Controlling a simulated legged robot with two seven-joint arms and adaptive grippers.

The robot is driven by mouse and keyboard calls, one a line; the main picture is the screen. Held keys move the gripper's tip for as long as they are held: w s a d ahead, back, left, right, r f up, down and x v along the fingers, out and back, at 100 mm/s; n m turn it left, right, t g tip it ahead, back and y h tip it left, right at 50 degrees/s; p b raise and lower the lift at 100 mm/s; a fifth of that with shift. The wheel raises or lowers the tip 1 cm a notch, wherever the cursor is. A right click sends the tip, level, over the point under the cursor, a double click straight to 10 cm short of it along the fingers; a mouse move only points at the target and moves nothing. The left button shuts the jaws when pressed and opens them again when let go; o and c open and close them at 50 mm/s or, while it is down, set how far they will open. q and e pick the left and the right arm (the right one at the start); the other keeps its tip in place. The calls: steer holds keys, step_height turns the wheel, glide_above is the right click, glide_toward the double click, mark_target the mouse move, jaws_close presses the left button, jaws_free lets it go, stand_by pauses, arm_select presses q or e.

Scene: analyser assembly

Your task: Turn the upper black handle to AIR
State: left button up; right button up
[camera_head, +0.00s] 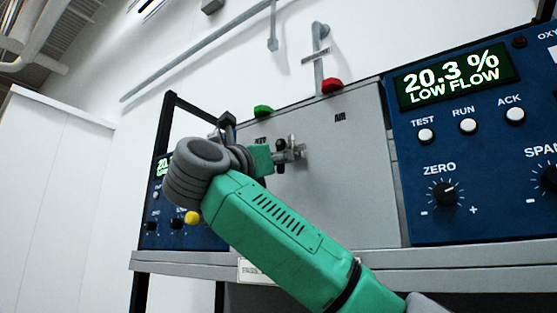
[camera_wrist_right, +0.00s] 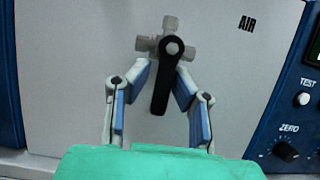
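The black handle (camera_wrist_right: 163,92) sits on a silver valve fitting (camera_wrist_right: 172,47) on the grey panel and points almost straight down, its lower end slightly left. The AIR label (camera_wrist_right: 247,22) is up and right of it, and also shows in the head view (camera_head: 340,117). My right gripper (camera_wrist_right: 167,68) is open, with one blue-padded finger on each side of the handle. A gap shows at the left finger; whether the right finger touches, I cannot tell. In the head view the right gripper (camera_head: 281,153) reaches the fitting and partly hides it. My left gripper is not in view.
A blue analyser (camera_head: 465,140) reading 20.3 % LOW FLOW stands right of the grey panel (camera_head: 350,190). Another blue unit (camera_head: 180,236) is partly hidden behind my arm at left. Green (camera_head: 262,111) and red (camera_head: 332,86) parts top the panel. A shelf edge (camera_head: 420,258) runs below.

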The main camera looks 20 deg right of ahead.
steer(key=shift+d, duration=0.1)
jaws_close()
steer(key=shift+s+d+n+t+y+b, duration=0.15)
steer(key=shift+n+t+y+b, duration=0.15)
steer(key=shift+n, duration=0.45)
steer(key=shift+s+n+t+y+b, duration=0.1)
steer(key=shift+n+t+y+b, duration=0.15)
steer(key=shift+n, duration=0.5)
steer(key=shift+s+d+r+n+t+y+b, duration=0.1)
steer(key=shift+n+t+y+b, duration=0.15)
steer(key=shift+n, duration=0.4)
steer(key=shift+s+d+r+n+y+b, duration=0.15)
steer(key=shift+n+y, duration=0.15)
steer(key=shift+n, duration=0.35)
steer(key=shift+a, duration=0.1)
steer(key=o, duration=0.6)
jaws_free()
steer(key=shift+w, duration=0.1)
steer(key=shift+o, duration=0.2)
steer(key=shift+f, duration=0.1)
steer(key=shift+a, duration=0.1)
